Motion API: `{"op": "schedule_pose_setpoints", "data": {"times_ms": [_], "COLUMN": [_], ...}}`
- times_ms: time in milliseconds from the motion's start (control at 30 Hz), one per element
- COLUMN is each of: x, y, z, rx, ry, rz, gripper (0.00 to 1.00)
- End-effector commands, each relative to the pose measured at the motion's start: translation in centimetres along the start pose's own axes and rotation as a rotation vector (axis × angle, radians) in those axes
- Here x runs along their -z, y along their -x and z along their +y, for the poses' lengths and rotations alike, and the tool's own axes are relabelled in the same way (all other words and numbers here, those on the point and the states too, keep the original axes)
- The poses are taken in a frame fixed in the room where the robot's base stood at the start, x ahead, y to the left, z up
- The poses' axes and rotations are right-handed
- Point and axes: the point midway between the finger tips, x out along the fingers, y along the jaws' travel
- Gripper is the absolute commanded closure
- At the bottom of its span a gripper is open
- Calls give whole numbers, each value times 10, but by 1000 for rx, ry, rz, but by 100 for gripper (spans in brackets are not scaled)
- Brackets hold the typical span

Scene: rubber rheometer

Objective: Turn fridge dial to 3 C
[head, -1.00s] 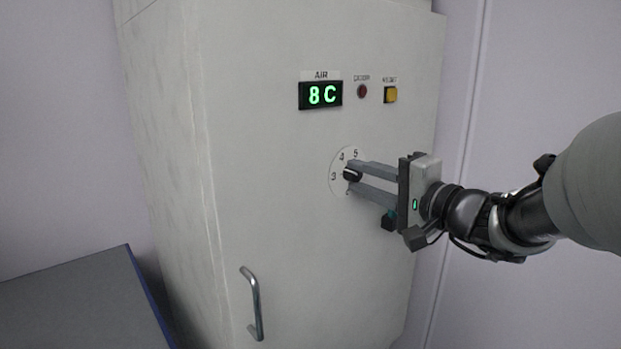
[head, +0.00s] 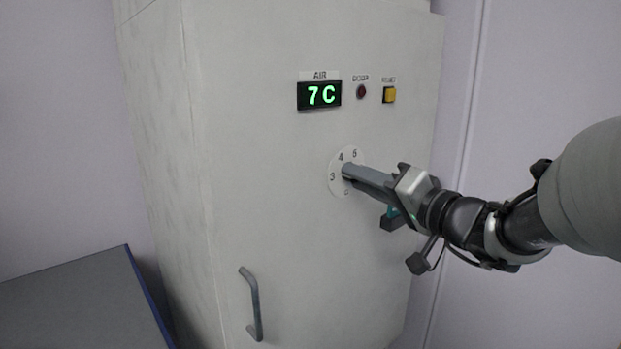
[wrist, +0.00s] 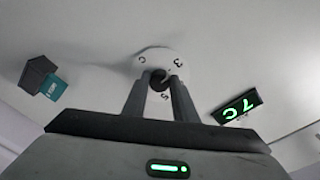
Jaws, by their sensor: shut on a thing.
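The fridge dial has a white round plate (head: 335,188) with numbers; 3, 4 and 5 show on its left and top in the head view. My gripper (head: 346,171) reaches in from the right and is shut on the dial's dark knob. In the wrist view both fingers (wrist: 156,84) flank the black knob (wrist: 158,78), with the white plate (wrist: 170,58) behind it. The knob's pointer is largely hidden, so I cannot tell its exact setting. The AIR display (head: 320,95) reads 7 C in green.
A dark red lamp (head: 361,92) and a yellow button (head: 389,95) sit right of the display. A metal door handle (head: 252,304) is lower left. A dark box with a teal part (wrist: 40,78) sticks out near the dial. A grey surface (head: 75,305) stands at left.

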Motion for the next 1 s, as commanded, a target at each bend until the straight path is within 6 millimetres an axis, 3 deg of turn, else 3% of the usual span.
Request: {"op": "schedule_pose_setpoints", "data": {"times_ms": [400,433,533,1000], "x": [0,0,0,3], "y": [0,0,0,2], "z": [0,0,0,2], "rx": [1,1,1,0], "ry": [10,9,9,7], "rz": [0,0,0,0], "gripper": [97,71,56,56]}}
